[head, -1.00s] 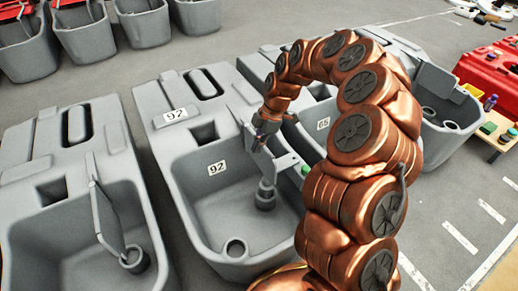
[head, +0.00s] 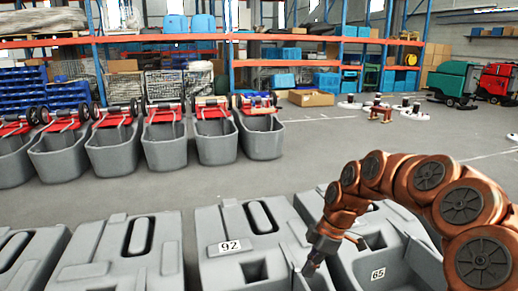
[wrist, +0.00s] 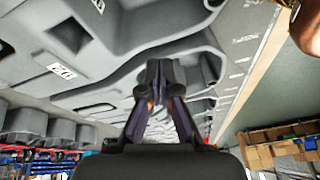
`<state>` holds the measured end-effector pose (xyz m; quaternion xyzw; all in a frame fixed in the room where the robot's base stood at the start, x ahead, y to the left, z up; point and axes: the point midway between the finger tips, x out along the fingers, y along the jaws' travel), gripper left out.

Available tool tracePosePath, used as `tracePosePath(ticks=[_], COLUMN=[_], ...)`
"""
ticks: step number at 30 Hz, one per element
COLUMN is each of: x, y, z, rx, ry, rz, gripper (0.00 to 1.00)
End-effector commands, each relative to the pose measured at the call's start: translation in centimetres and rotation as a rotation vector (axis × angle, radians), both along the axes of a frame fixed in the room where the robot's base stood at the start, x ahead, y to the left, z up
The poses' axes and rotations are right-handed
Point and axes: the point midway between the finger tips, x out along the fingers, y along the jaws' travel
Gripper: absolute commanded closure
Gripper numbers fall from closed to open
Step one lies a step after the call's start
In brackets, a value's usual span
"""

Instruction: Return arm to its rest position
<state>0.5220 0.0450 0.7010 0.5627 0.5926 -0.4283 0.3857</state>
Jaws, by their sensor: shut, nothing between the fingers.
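My copper arm arches in from the right of the head view. My gripper (head: 312,262) hangs at its end, pointing down, over the right side of the grey tank labelled 92 (head: 236,246). In the wrist view my gripper (wrist: 158,75) shows with its dark fingers together and nothing between them. Behind the fingers lie the grey tanks, which look tilted in that view. Whether the fingertips touch a tank cannot be told.
More grey tanks stand in a row, one labelled 65 (head: 378,273). Grey buckets with red tops (head: 165,135) line up behind. Open grey floor (head: 300,160) lies between the rows. Shelving, an open cardboard box (head: 311,98) and a green floor machine (head: 454,82) stand farther back.

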Motion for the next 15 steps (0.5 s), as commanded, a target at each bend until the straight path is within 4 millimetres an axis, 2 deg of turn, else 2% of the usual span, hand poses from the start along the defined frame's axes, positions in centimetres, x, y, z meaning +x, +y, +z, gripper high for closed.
tracePosePath(ticks=[1,3,9,15], x=[-1.2,-2.8,-7.7,-12.9], y=[0.4,0.9,1.7,1.5], z=[3.3,5.7,12.0,17.2], rx=[-0.01,-0.025,-0.083,-0.156], ry=[0.009,0.03,0.089,0.147], rz=[-0.029,-0.08,-0.242,-0.435], gripper=[1.0,1.0,1.0,1.0])
